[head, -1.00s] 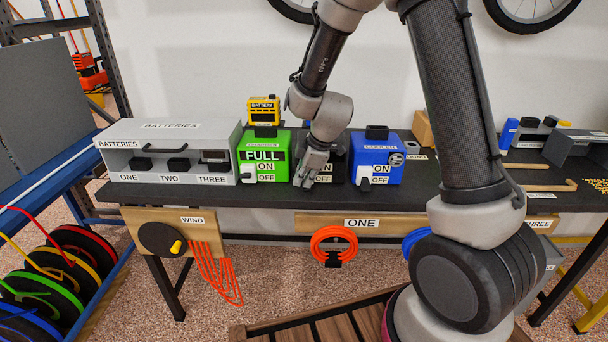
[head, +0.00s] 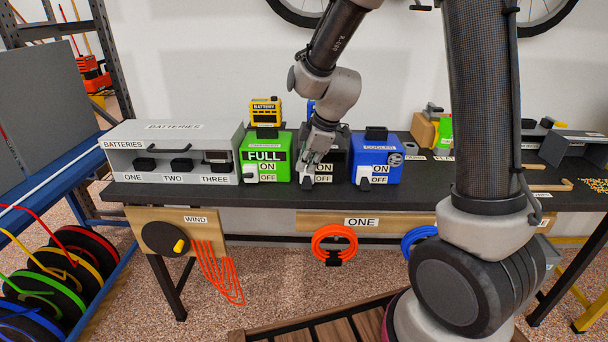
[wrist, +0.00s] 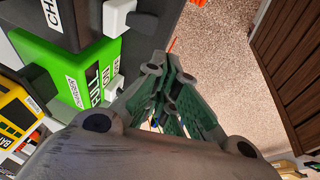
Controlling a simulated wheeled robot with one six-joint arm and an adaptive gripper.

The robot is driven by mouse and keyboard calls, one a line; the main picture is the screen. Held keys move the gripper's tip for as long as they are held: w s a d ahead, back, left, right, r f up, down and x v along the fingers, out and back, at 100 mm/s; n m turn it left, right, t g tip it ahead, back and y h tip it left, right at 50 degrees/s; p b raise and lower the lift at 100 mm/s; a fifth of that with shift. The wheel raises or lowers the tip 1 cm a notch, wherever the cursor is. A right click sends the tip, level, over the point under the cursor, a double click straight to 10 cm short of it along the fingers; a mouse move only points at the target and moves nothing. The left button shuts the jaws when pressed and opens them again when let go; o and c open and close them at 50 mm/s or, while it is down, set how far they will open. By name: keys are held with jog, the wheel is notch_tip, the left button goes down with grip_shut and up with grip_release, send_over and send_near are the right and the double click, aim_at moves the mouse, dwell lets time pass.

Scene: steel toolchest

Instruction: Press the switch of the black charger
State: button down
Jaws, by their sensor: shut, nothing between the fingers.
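The black charger (head: 340,158) stands on the dark bench between the green charger (head: 278,148) and the blue cooler (head: 389,158). My gripper (head: 309,168) is shut and empty in front of its left side, hiding part of its face. Its ON and OFF labels show to the right of the fingers. In the wrist view, my shut fingers (wrist: 167,75) reach past the green charger (wrist: 60,65). A dark box labelled CHA, with a white switch block (wrist: 118,17), shows at the top left.
A yellow battery (head: 265,111) sits on the green charger. A grey batteries box (head: 118,157) stands on the left. An orange cable coil (head: 334,244) and a wind crank (head: 163,239) hang below the bench edge. Bench space right of the cooler is partly hidden by my arm.

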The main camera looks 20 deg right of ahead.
jog(key=s+r, duration=0.5)
jog(key=shift+d+r, duration=0.25)
jog(key=shift+d, duration=0.05)
jog(key=s+d+r+m, duration=0.3)
jog(key=s+d+m, duration=0.2)
jog(key=s, duration=0.2)
jog(key=s+d+r+m+h, duration=0.1)
jog(key=s+d+r+m, duration=0.3)
jog(key=s, duration=0.3)
jog(key=s+d+r+m+t+h, duration=0.1)
jog(key=s+d+r+m, duration=0.2)
jog(key=s+d+m, duration=0.2)
jog(key=shift+s+d+r+m, duration=0.4)
jog(key=shift+s+m, duration=0.2)
jog(key=shift+s, duration=0.8)
